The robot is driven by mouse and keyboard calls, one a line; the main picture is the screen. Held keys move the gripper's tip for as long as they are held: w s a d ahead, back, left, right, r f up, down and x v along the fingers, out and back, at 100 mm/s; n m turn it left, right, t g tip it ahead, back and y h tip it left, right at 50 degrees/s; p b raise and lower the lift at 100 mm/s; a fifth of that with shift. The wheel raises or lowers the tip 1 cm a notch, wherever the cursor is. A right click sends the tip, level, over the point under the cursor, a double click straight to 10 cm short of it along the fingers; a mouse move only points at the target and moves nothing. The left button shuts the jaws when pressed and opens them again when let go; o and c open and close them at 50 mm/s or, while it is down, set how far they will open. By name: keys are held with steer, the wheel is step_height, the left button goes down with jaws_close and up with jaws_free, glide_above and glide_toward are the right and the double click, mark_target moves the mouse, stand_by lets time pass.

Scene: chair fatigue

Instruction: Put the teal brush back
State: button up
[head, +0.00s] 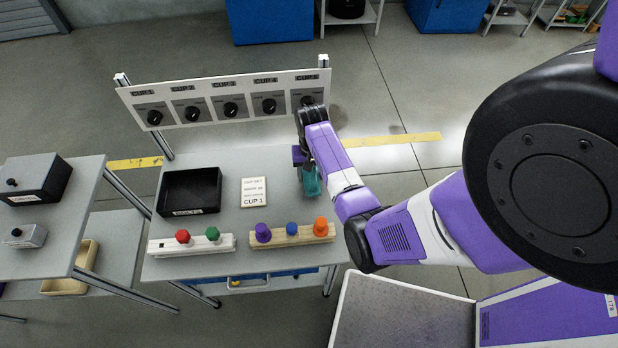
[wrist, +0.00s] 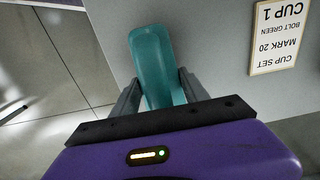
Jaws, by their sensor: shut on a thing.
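The teal brush (head: 313,183) is held in my gripper (head: 309,172), near the right edge of the grey table (head: 262,206). In the wrist view the teal brush (wrist: 156,62) stands out between the two fingers of my gripper (wrist: 160,88), which are shut on it. Its rounded teal end shows and the rest is hidden behind the gripper. I cannot tell whether the brush touches the table top.
A black tray (head: 190,191) and a white card (head: 254,192) lie on the table. Two blocks with coloured knobs (head: 192,244) (head: 292,234) line the front edge. A panel of dials (head: 230,101) stands at the back, close to my gripper. A side table (head: 45,219) stands left.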

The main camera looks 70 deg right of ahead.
steer(key=shift+f, duration=0.4)
steer(key=o, duration=1.6)
step_height(320, 180, up, 12)
steer(key=shift+r+b, duration=0.15)
steer(key=shift+b, duration=0.15)
